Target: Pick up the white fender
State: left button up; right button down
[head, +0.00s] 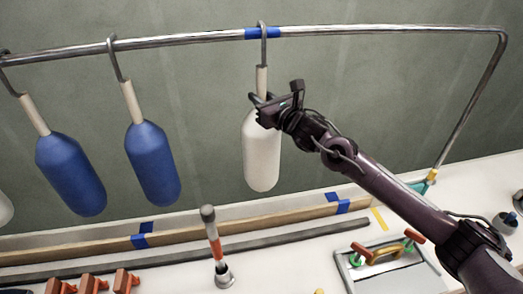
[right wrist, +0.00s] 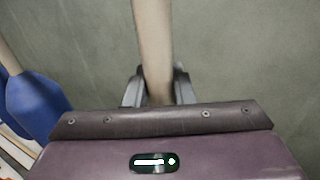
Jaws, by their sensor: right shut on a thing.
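The white fender (head: 262,152) hangs upright from the metal rail (head: 190,39) by a hook and a beige neck. The hook hangs at the blue tape band on the rail. My right gripper (head: 264,100) is at the top of the fender, shut on its beige neck. In the right wrist view the neck (right wrist: 155,50) passes between the two fingers of my right gripper (right wrist: 157,88). The fender's body is hidden in that view. My left gripper is not in view.
Two blue fenders (head: 72,174) (head: 152,163) hang to the left on the same rail. Below are a wooden strip (head: 190,229), an orange-banded upright post (head: 213,240), several orange clamps and a hatch frame (head: 385,268) with coloured handles. A blue fender (right wrist: 35,105) also shows in the right wrist view.

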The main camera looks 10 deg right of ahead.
aim_at(265, 87)
jog(key=shift+r, duration=0.15)
jog(key=shift+r+b, duration=1.15)
jog(key=shift+r, duration=0.6)
jog(key=shift+s+d+f+b, duration=0.15)
jog(key=shift+s+d+b, duration=0.15)
jog(key=shift+s, duration=0.35)
jog(key=b+v, duration=0.7)
jog(key=v, duration=0.9)
jog(key=shift+s, duration=0.3)
